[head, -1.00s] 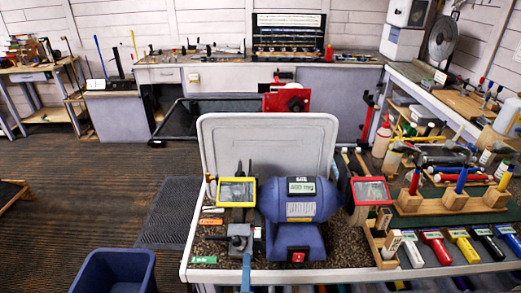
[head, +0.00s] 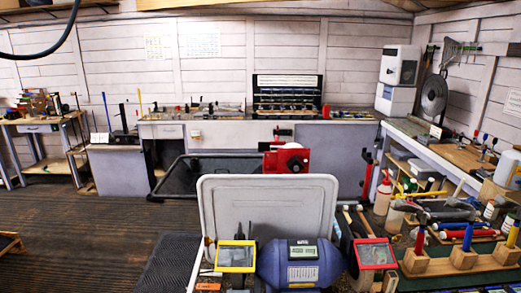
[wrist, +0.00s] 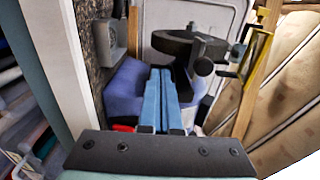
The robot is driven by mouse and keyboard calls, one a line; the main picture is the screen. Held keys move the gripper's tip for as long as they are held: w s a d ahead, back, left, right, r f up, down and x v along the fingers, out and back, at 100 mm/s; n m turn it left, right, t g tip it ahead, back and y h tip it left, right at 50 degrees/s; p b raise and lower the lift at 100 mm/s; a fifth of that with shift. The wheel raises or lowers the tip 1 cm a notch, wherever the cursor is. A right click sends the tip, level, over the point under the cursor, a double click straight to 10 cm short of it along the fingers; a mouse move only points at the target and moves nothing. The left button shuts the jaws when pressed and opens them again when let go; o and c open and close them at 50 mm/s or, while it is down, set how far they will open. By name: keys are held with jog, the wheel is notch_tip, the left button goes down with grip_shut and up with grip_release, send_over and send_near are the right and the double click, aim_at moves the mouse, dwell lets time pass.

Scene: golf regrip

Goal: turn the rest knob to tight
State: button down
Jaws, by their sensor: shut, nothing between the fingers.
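The bench grinder (head: 300,262) is blue with a small display. It stands in front of an upright light-grey panel, with a yellow-framed shield (head: 237,257) at its left and a red-framed shield (head: 375,253) at its right. The head view cuts off its lower part. In the wrist view my gripper (wrist: 160,73) is shut and empty, its light-blue fingers pointing toward the grinder's dark wheel (wrist: 185,44). A dark round knob (wrist: 204,66) shows beside the wheel, right of the fingertips. I cannot tell whether it is the rest knob, nor its setting.
A yellow-framed shield (wrist: 257,55) stands right of the wheel in the wrist view. In the head view, bottles, hammers and wooden blocks crowd the right bench (head: 470,255). A red machine (head: 285,160) stands behind the grey panel (head: 268,195). Open floor (head: 90,235) lies left.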

jog(key=shift+d+b, duration=0.4)
jog(key=shift+b, duration=0.1)
dwell(0.3)
jog(key=shift+d+r+b, duration=0.25)
jog(key=shift+r+b, duration=0.1)
jog(key=shift+r, duration=0.2)
dwell(0.7)
jog(key=s+a+b, duration=0.1)
jog(key=s+b, duration=0.1)
jog(key=s, duration=0.4)
jog(key=shift+a, duration=0.15)
dwell(0.5)
jog(key=shift+f, duration=0.15)
